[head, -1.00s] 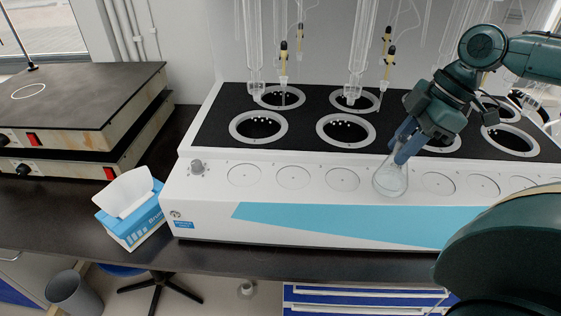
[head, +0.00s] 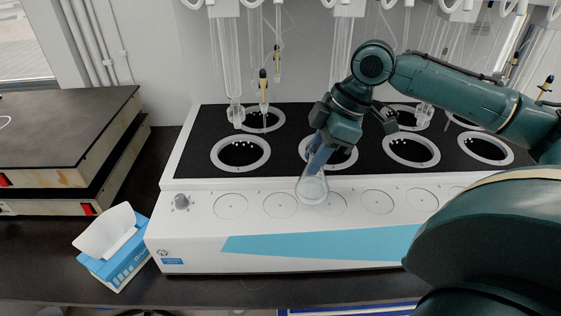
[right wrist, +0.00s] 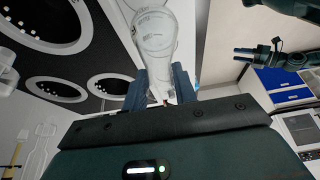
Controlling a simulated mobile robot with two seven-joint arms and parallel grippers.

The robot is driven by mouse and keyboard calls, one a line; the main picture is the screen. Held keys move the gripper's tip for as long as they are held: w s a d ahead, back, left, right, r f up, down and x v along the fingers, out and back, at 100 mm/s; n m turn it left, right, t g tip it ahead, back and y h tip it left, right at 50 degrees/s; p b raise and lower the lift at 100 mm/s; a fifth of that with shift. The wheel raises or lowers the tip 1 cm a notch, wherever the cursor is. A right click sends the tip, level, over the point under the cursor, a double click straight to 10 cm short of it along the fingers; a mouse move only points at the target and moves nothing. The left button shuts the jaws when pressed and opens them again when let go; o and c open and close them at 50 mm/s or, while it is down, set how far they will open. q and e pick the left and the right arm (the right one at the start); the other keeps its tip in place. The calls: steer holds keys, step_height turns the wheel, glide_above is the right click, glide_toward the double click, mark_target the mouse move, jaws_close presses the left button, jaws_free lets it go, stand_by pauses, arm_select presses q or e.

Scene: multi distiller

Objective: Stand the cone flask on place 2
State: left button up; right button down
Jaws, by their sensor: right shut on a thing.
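The clear glass cone flask (head: 312,190) is in my right gripper (head: 318,158), which is shut on it. In the head view its base shows over the white front ledge, between the second round mark from the left, place 2 (head: 280,204), and the third mark (head: 333,204). I cannot tell its exact height above the ledge. In the right wrist view the flask (right wrist: 157,40) is between the fingers (right wrist: 158,88). My left gripper (right wrist: 255,52) shows small at the upper right of the right wrist view, its fingers apart and empty.
The distiller's black top (head: 285,165) has several ringed wells, with hanging glassware (head: 235,70) behind my right arm. A tissue box (head: 112,250) stands left of the distiller. Stacked hot plates (head: 65,130) are further left. The ledge's round marks look empty.

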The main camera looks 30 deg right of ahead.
steer(key=w+a+f+p, duration=0.1)
steer(key=w+a+f, duration=0.2)
steer(key=a, duration=0.2)
steer(key=shift+w+a+f+p, duration=0.25)
steer(key=shift+w+a+p, duration=0.05)
steer(key=shift+a, duration=0.05)
steer(key=c, duration=1.1)
jaws_free()
arm_select(q)
steer(key=shift+a+r, duration=0.2)
steer(key=shift+r, duration=0.05)
arm_select(e)
step_height(320, 180, up, 11)
glide_above(304, 170)
steer(key=shift+s, duration=0.15)
